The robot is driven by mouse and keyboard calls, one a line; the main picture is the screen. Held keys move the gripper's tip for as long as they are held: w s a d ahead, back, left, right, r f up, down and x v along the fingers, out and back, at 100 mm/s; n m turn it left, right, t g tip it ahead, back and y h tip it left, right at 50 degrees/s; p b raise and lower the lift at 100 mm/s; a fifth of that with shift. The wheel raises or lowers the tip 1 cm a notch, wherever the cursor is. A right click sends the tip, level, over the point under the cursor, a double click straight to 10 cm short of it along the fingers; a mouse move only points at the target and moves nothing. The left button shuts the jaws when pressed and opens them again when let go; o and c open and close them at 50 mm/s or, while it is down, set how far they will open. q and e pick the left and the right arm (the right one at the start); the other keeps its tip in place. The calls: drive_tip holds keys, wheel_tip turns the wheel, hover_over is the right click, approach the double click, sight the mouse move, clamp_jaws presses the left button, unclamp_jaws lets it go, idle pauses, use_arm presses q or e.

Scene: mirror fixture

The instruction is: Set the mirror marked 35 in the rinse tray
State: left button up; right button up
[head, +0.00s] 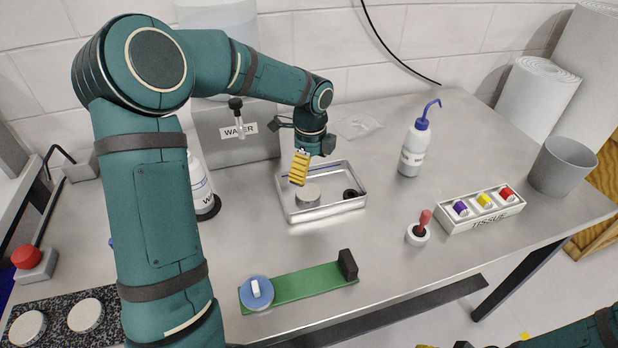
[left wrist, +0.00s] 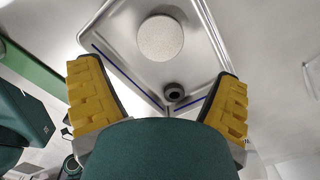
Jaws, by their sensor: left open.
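The rinse tray (head: 348,208) is a shallow metal tray in the middle of the bench. A round, pale grey disc (head: 308,194) lies flat inside it, apart from a small black ring-like piece (head: 350,193). The disc also shows in the left wrist view (left wrist: 160,38). I cannot read a 35 on any disc. My left gripper (head: 298,178), with yellow fingers, is open and empty above the tray, over the disc's side. Two more pale discs lie on a speckled dark slab (head: 55,312) at the lower left. My right gripper (head: 440,345) is barely visible at the bottom edge.
A green strip (head: 305,286) with a blue round piece and black block lies in front of the tray. A WATER container (head: 235,145) stands behind.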

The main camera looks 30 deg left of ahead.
use_arm(q)
drive_tip(key=shift+r+p, duration=0.3)
drive_tip(key=shift+r, duration=1.7)
